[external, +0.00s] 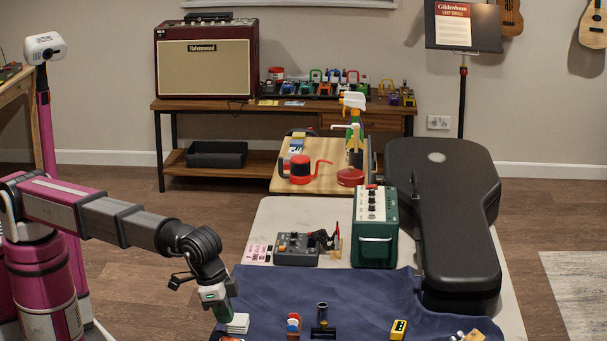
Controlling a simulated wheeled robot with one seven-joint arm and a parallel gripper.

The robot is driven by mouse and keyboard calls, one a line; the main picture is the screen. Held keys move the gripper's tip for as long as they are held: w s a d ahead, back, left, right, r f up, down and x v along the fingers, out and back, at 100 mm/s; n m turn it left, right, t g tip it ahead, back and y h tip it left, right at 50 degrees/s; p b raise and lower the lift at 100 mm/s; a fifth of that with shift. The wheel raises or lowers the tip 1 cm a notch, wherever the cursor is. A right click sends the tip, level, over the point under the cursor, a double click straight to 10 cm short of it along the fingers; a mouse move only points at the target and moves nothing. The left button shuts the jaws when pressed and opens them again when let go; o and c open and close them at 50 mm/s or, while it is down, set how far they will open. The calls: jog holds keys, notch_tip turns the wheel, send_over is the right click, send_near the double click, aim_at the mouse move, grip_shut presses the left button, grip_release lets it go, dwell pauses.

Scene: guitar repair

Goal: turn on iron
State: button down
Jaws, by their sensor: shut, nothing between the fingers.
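A dark grey box with knobs (296,250), which looks like a soldering station, sits on the pale worktable left of a green amplifier. A small stand with a red-and-black tool (335,238), apparently the iron, is at its right side. Whether the iron is on cannot be told, as any switch or light is too small. My gripper (223,314) points down over the left front of the blue cloth, just above a small white stack (238,323). It is shut and empty, in front and left of the station, apart from it.
The green amplifier (375,240) and a black guitar case (440,210) stand right of the station. A pink card (258,253) lies at its left. Small items, including a dark cylinder (322,313), stand along the front of the blue cloth (345,290); its middle is clear.

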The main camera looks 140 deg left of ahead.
aim_at(226, 340)
jog(key=shift+s+d+f, duration=0.1)
jog(key=shift+f, duration=1)
jog(key=shift+s+d+f, duration=0.1)
jog(key=shift+f, duration=0.95)
jog(key=shift+s+d+f+t+y, duration=0.2)
jog(key=shift+s+f+t+y, duration=0.1)
jog(key=shift+f+t+y, duration=0.15)
jog(key=shift+w+a+r, duration=0.1)
jog(key=shift+w+a, duration=0.05)
jog(key=shift+w, duration=0.05)
jog(key=shift+w+a+r, duration=0.25)
jog(key=shift+w+a, duration=0.25)
jog(key=shift+w, duration=0.05)
